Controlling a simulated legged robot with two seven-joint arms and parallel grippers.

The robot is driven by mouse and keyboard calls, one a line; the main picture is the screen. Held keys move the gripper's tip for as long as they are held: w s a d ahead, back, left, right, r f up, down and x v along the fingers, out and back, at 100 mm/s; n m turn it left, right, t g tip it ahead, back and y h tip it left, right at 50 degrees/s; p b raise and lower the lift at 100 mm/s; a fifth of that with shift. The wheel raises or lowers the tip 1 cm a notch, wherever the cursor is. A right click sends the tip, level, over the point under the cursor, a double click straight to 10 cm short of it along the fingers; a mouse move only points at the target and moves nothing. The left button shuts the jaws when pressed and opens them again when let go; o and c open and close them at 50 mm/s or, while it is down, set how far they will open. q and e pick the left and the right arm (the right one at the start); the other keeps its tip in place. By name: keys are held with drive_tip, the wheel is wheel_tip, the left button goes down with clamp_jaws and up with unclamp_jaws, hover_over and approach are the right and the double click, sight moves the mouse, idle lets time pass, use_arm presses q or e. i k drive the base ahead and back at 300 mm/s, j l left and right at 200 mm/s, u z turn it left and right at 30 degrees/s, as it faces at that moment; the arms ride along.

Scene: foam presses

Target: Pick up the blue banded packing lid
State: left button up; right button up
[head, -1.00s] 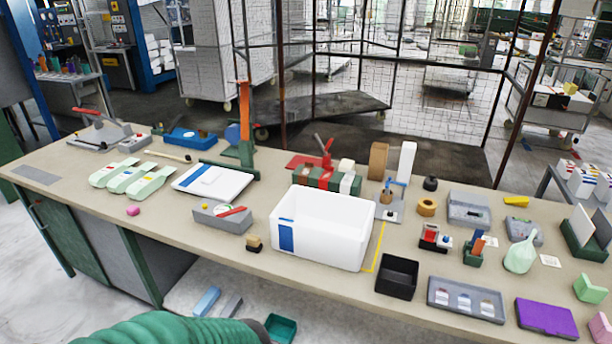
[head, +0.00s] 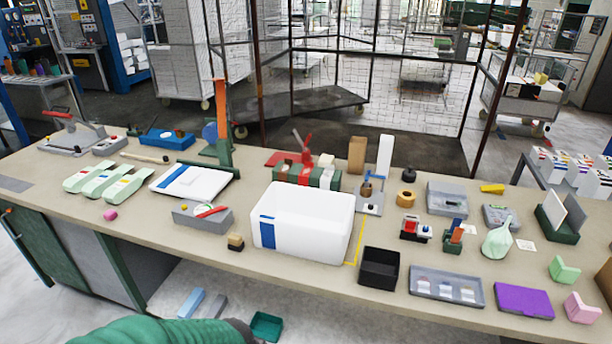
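A green-sleeved arm of mine shows at the bottom left, below the bench front. Neither of my grippers can be seen, and nothing of mine touches the lid.
Pale green pieces (head: 124,184) lie left of the lid. A green and orange upright press (head: 221,130) stands behind it. A black bin (head: 379,268) is right of the box.

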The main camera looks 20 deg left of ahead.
sight(194, 182)
drive_tip(key=u, duration=1.3)
